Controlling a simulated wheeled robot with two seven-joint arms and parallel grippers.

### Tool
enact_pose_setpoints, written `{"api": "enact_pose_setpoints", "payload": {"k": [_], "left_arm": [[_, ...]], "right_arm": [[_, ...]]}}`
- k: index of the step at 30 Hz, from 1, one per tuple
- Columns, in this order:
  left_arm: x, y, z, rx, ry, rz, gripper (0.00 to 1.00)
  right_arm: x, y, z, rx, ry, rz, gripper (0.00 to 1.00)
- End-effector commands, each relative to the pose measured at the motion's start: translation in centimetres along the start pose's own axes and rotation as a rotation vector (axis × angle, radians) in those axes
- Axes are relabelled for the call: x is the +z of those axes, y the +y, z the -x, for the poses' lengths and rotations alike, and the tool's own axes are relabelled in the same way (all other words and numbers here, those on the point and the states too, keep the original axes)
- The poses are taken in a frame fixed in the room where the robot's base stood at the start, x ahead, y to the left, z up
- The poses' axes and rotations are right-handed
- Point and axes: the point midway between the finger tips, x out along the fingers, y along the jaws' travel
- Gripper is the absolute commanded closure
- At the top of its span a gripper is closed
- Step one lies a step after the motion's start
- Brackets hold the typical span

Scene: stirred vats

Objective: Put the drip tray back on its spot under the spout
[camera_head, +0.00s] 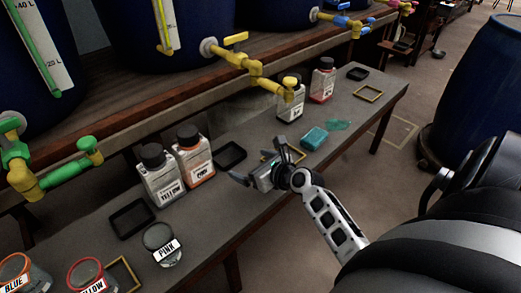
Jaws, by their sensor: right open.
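Several shallow black trays lie on the grey bench: one (131,218) at the front left, one (230,156) in the middle beside the bottles, and one (358,74) at the far end. I cannot tell which is the drip tray. The yellow spout (262,82) hangs over the bench's back edge, with a clear yellow-capped bottle (289,104) standing by its outlet. A green spout (75,158) is at the left. My left gripper is out of view.
Bottles labelled yellow (164,179) and pink (195,160) stand left of the middle tray. A pink-labelled jar (161,243) stands nearer. A yellow square frame (368,93) is at the far end. A blue barrel (479,95) stands right.

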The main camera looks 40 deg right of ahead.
Motion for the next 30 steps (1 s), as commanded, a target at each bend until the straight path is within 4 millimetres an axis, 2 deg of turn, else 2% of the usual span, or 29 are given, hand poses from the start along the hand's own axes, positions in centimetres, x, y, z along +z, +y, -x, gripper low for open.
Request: {"api": "enact_pose_setpoints", "payload": {"k": [1,3,9,25,28,30], "left_arm": [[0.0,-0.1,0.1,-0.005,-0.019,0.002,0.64],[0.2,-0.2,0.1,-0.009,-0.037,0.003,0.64],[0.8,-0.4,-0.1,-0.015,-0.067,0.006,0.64],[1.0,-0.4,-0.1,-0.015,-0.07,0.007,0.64],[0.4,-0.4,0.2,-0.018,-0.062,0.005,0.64],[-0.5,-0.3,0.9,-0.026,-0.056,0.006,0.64]], "right_arm": [[0.3,0.1,1.2,0.0,0.001,-0.001,0.0],[0.2,0.0,2.2,-0.001,0.001,-0.002,0.0],[0.0,0.0,3.7,0.0,0.0,0.0,0.0],[0.0,0.0,3.8,0.0,-0.001,0.0,0.0],[0.4,0.0,4.0,0.0,-0.001,0.0,0.0],[1.4,0.0,4.4,0.0,-0.002,0.0,0.0]]}}
